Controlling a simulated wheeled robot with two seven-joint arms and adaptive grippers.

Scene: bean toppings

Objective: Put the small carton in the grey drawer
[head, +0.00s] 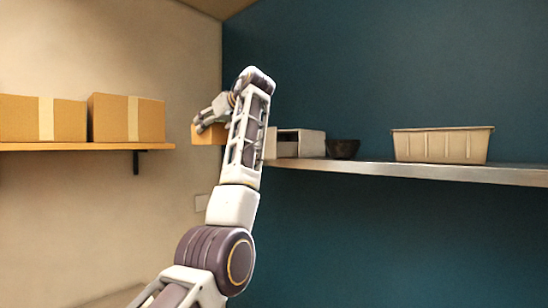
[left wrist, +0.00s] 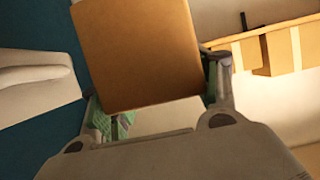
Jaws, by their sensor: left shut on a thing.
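The small carton (head: 207,134) is a plain tan box. My left gripper (head: 212,118) is shut on it and holds it in the air, left of the metal shelf. In the left wrist view the carton (left wrist: 138,52) fills the upper middle, between the two fingers of the left gripper (left wrist: 160,98). The grey drawer unit (head: 300,143) stands at the left end of the metal shelf, its front facing left. Its drawer (head: 271,143) appears pulled out toward my arm, partly hidden behind it. My right gripper is not in view.
A dark bowl (head: 342,149) and a beige bin (head: 443,145) stand on the metal shelf (head: 420,172), right of the drawer unit. A wooden shelf (head: 80,147) at the left carries two larger cartons (head: 126,118). The gap between the shelves holds my arm.

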